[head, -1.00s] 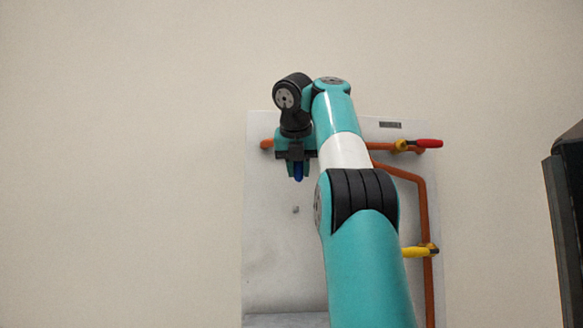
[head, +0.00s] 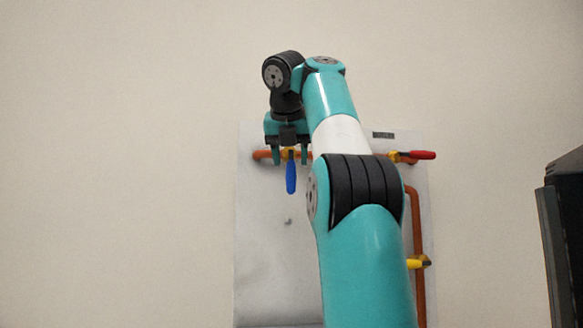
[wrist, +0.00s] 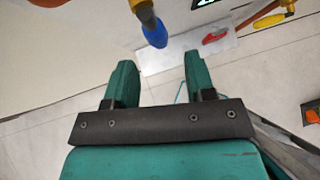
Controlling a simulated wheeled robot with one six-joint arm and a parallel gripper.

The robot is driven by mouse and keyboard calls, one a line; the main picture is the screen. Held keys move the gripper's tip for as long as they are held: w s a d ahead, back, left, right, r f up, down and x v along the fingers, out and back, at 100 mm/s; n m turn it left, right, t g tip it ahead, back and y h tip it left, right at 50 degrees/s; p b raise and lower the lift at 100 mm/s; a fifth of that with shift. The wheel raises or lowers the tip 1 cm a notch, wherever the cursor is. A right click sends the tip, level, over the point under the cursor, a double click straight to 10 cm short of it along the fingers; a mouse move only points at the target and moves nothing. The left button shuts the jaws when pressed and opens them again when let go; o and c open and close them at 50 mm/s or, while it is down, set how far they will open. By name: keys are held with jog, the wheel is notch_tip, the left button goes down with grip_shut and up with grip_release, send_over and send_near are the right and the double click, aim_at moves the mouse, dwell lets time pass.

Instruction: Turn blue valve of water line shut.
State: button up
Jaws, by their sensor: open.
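The blue valve handle (head: 291,176) hangs straight down from its brass body on the upper copper pipe (head: 263,155) in the head view. In the wrist view the blue handle (wrist: 154,31) shows beyond the fingertips, between their lines. My gripper (head: 290,160) is open, its two fingers pointing down, one to each side of the valve in the head view. In the wrist view my gripper (wrist: 158,72) has nothing between its fingers, and the handle is apart from them. Part of the pipe is hidden behind my arm.
A red-handled valve (head: 420,155) sits at the right on the upper pipe. A yellow-handled valve (head: 415,263) is on the vertical pipe lower right. A white backing panel (head: 262,240) carries the pipes. A dark object (head: 562,230) stands at the right edge. The left wall is bare.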

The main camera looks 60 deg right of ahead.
jog(key=p+v, duration=0.3)
jog(key=v, duration=0.7)
jog(key=shift+s+a+r+p, duration=0.15)
jog(key=shift+a+r+p, duration=0.1)
jog(key=shift+r+p, duration=0.1)
